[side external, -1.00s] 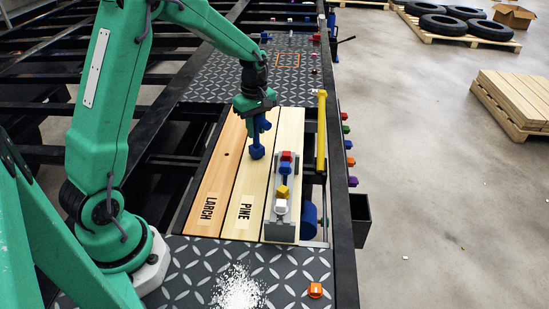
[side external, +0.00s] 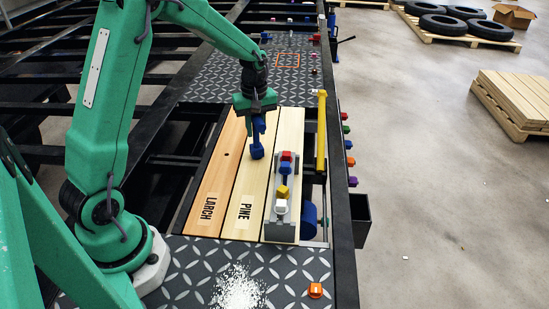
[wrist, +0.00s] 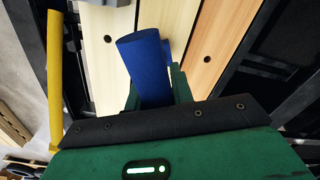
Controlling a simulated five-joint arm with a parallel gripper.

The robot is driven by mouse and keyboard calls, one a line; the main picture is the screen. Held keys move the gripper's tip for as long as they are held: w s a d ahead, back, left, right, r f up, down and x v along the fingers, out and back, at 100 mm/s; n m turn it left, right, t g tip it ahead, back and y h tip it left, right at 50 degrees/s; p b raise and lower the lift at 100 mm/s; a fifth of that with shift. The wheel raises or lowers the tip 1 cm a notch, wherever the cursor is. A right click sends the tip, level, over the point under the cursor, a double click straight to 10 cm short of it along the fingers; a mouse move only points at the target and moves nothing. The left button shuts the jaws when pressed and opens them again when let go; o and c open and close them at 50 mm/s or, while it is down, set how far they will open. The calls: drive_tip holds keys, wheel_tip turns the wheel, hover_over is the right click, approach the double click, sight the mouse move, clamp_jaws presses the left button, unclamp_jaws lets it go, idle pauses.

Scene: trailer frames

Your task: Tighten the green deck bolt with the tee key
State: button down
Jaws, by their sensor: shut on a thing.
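My gripper (side external: 258,115) hangs over the middle of the deck boards, shut on the blue tee key (side external: 257,151). The key stands roughly upright, its wide lower end at the pale pine board. Whether it touches the board or sits on a bolt cannot be told. In the wrist view, the key's thick blue bar (wrist: 147,66) lies between my green fingers and hides what is below it. I cannot make out a green bolt in the boards. The larch board (side external: 217,170) with a dark hole lies left of the pine board (side external: 247,190).
A grey rack (side external: 284,228) with red, blue, yellow and white pieces stands close right of the key. Coloured knobs, one green (side external: 346,129), line the outer rail. Tread plates (side external: 250,75) lie at both ends.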

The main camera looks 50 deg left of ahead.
drive_tip(key=shift+r, duration=0.25)
drive_tip(key=shift+r, duration=2.3)
drive_tip(key=shift+r+n, duration=1)
drive_tip(key=shift+r, duration=0.1)
drive_tip(key=shift+f, duration=0.3)
